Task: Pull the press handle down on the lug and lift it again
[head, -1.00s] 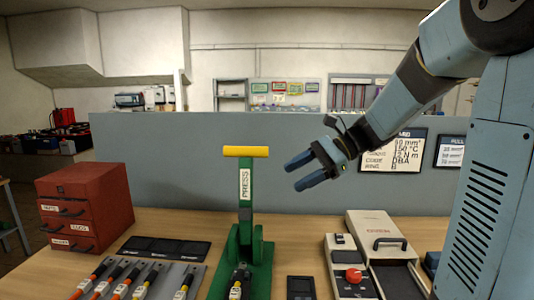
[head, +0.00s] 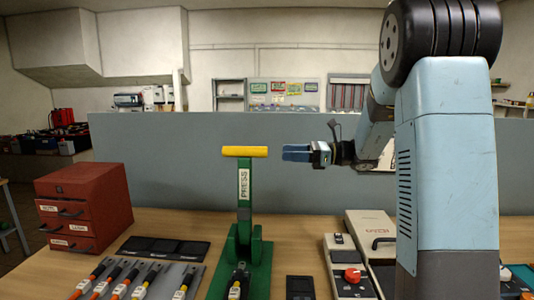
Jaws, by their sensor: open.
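The green press (head: 240,262) stands on the bench. Its lever, labelled PRESS, is upright with a yellow crossbar handle (head: 245,152) on top.
A red drawer cabinet (head: 85,205) stands at the left. Several cables (head: 140,283) lie on a grey rack in front. A device with a red knob (head: 352,275) and a cream case (head: 372,238) stand right of the press. A grey partition (head: 170,165) runs behind.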

